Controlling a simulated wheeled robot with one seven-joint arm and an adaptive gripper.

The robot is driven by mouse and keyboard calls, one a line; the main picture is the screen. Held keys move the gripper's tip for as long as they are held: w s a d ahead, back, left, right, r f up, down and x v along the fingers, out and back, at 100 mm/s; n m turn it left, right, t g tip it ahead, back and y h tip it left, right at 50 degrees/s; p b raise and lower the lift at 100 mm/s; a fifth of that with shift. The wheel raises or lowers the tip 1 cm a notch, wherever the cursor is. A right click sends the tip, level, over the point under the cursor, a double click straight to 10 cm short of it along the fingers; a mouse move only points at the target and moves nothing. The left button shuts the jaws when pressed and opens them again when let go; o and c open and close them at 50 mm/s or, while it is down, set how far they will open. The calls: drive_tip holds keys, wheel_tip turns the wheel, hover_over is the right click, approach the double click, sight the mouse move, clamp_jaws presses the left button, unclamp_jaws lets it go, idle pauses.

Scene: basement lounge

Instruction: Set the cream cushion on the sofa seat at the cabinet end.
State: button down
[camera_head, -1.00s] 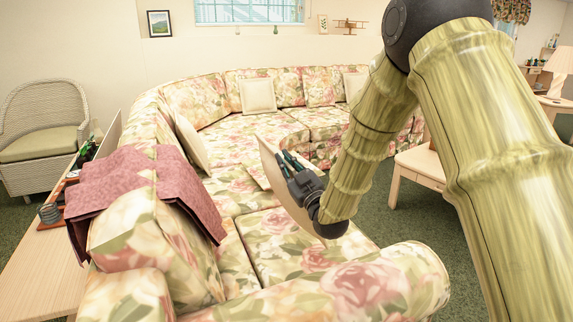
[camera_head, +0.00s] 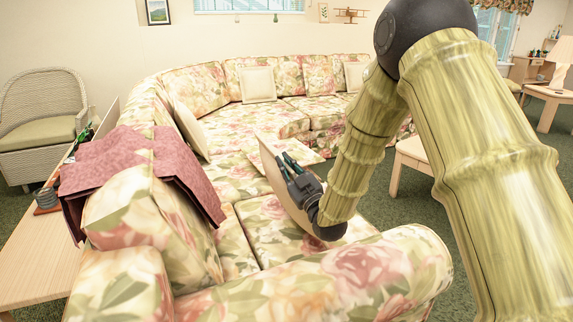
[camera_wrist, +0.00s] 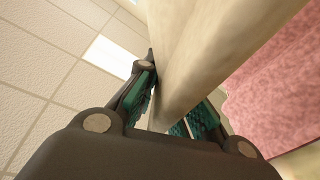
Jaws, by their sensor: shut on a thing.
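My gripper (camera_head: 294,166) is shut on a cream cushion (camera_head: 275,174), held tilted on edge above the near part of the floral sofa seat (camera_head: 260,225). In the wrist view, the cushion (camera_wrist: 185,60) runs between the green-padded fingers (camera_wrist: 172,108). My gripper hides part of the cushion in the head view. I cannot tell whether its lower edge touches the seat. Other cream cushions lean on the sofa, one against the left backrest (camera_head: 190,128) and one at the far back (camera_head: 258,84).
A maroon throw (camera_head: 140,170) hangs over the near left backrest. The near sofa arm (camera_head: 400,265) stands in front of the seat. A wooden table (camera_head: 410,160) is to the right, a long light wood top (camera_head: 30,265) at left, and a wicker chair (camera_head: 42,120) beyond it.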

drive_tip(key=c, duration=1.5)
unclamp_jaws()
drive_tip(key=shift+o, duration=0.2)
drive_tip(key=shift+s, duration=0.1)
drive_tip(key=v, duration=1.1)
drive_tip(key=shift+s+d, duration=0.2)
drive_tip(key=shift+s, duration=0.1)
drive_tip(key=shift+d+f, duration=0.1)
drive_tip(key=shift+f, duration=0.1)
